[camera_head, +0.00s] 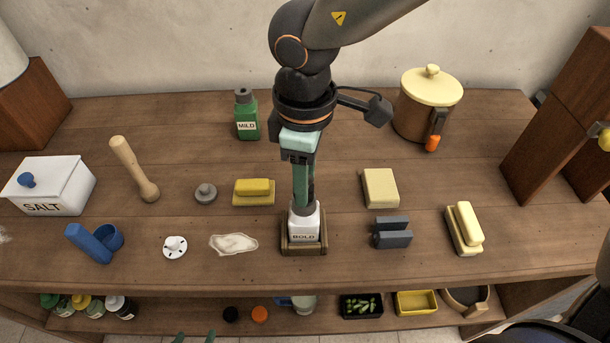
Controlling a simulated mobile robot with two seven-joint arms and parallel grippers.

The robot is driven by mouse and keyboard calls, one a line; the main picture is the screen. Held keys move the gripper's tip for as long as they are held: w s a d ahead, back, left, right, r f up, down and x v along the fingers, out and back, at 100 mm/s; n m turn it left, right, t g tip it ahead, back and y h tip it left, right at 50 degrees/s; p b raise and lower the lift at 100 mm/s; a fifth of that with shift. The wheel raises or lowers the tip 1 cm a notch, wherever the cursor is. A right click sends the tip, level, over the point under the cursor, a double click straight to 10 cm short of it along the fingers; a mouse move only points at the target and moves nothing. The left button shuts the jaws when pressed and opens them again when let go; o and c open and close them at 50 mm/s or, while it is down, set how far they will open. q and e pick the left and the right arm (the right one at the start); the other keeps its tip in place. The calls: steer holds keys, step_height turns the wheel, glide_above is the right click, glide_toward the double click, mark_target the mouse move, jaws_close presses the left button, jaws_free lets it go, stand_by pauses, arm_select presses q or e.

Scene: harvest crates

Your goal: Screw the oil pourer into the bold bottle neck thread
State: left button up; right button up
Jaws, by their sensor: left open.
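The white bold bottle (304,222), lettered BOLD, stands upright in a brown wooden holder (303,247) at the front middle of the table. My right gripper (303,199) points straight down over it, its green fingers at the bottle's neck. The fingers hide the neck thread and whatever is between them. I cannot make out the oil pourer for certain. My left gripper (195,337) shows only as two green fingertips at the bottom edge, apart and empty, in front of the table.
A white cloth-like patch (233,243), a white disc (175,247) and a grey block (390,233) lie near the holder. A green MILD bottle (246,115), butter dish (254,191), wooden pestle (134,169), salt box (50,185) and brown pot (418,110) stand around. A lower shelf holds small containers.

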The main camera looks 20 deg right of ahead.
steer(key=shift+o, duration=0.8)
steer(key=n, duration=1.2)
steer(key=shift+w, duration=0.1)
